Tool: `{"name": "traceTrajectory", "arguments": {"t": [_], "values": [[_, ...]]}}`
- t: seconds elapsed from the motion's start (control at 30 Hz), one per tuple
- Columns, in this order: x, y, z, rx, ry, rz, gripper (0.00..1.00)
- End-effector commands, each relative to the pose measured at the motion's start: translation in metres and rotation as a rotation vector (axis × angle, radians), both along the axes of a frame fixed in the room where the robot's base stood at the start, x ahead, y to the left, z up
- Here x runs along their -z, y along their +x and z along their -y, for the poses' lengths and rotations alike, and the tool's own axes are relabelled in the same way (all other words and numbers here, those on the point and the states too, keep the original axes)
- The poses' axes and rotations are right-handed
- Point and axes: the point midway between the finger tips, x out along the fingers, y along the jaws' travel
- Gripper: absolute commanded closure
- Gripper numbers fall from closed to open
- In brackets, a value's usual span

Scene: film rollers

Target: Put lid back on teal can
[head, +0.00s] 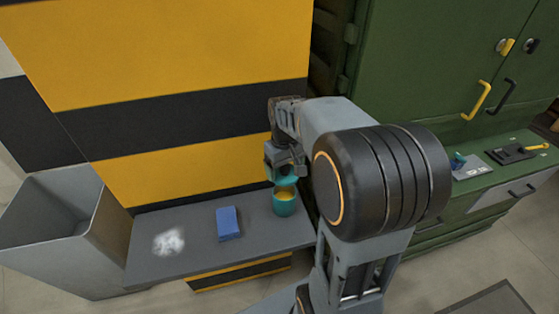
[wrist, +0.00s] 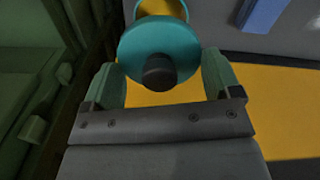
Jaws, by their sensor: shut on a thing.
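The teal can (head: 285,204) stands upright on the grey shelf (head: 190,258), near its right end. It is open at the top and shows yellow inside. My gripper (head: 284,166) is above the can, shut on the teal lid (head: 281,178). In the wrist view the lid (wrist: 150,50) is a teal disc with a dark knob, between the two fingers of my gripper (wrist: 162,80). Part of the can's yellow opening (wrist: 160,7) shows beyond the lid. The lid appears apart from the can, above it.
A blue block (head: 228,223) and a white powdery patch (head: 168,242) are on the shelf left of the can. A grey bin (head: 60,230) stands at the left. A yellow and black striped wall (head: 180,60) rises behind. A green cabinet (head: 420,60) is at the right.

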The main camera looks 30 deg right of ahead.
Motion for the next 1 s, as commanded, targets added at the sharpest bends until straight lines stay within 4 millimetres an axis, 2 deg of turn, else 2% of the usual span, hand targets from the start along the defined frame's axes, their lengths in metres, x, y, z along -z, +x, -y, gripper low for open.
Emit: {"name": "traceTrajectory", "arguments": {"t": [0.27,0.73,1.0], "values": [[0.015,0.000,-0.002,-0.005,0.000,-0.001,0.40],[0.054,0.000,-0.001,-0.001,0.000,-0.001,0.40],[0.063,0.000,0.000,-0.001,0.000,0.000,0.40]]}}
